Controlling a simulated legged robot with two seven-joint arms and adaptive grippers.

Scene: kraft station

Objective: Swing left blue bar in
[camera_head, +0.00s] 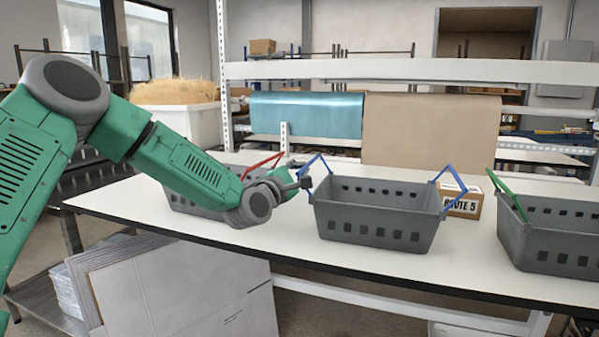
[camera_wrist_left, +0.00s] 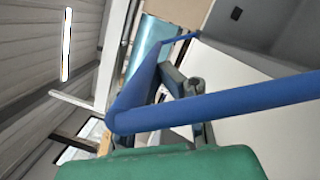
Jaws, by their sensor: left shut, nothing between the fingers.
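The middle grey crate (camera_head: 375,222) stands on the white table and carries two blue bars. The left blue bar (camera_head: 318,160) rises above the crate's left end. The right blue bar (camera_head: 449,186) tilts up and outward at its right end. My left gripper (camera_head: 304,178) is shut and empty, just left of the left blue bar. In the left wrist view the blue bar (camera_wrist_left: 220,106) crosses close in front of the camera, and the gripper fingers (camera_wrist_left: 190,84) show behind it. Whether they touch the bar I cannot tell. My right gripper is not in view.
A left crate (camera_head: 185,203) with a red bar (camera_head: 262,163) is partly hidden behind my left arm. A right crate (camera_head: 560,238) has a green bar (camera_head: 508,197). A box marked "ROUTE 5" (camera_head: 466,204) stands behind the middle crate. White table (camera_head: 285,238) shows between crates.

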